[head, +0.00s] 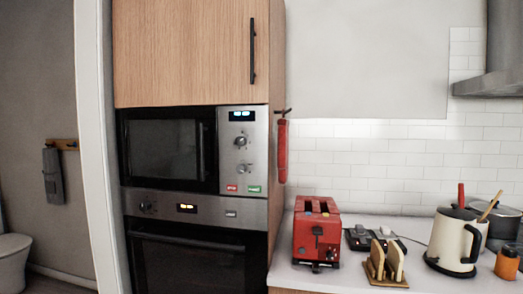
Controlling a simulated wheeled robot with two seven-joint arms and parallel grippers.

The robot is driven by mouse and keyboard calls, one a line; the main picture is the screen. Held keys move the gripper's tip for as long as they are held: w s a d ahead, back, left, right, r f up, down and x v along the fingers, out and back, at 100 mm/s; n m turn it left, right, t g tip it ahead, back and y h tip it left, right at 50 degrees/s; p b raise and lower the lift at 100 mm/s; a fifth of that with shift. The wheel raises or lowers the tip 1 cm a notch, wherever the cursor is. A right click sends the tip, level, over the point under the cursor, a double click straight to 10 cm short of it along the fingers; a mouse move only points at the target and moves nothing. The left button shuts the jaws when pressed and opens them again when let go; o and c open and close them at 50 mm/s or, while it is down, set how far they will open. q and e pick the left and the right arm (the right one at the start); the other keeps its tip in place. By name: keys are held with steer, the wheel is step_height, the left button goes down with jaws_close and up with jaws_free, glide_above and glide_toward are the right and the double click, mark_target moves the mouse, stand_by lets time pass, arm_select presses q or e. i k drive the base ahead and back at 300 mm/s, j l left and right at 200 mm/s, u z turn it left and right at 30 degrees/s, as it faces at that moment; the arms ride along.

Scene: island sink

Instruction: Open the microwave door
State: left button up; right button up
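The microwave (168,150) is built into a tall wooden cabinet at the left of the head view. Its dark door (160,148) appears shut, flush with the front. A dark vertical handle (201,150) is at the door's right edge, beside a silver control panel (239,150) with a lit display, knobs and small red and green labels. Neither of my grippers is in the head view.
An oven (195,255) sits directly below the microwave. On the counter to the right are a red toaster (317,232), a toast rack (386,262), a white kettle (452,240) and an orange jar (508,262). A wooden cupboard (185,50) is above.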

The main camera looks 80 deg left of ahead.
mark_target(206, 125)
steer(key=u, duration=3.3)
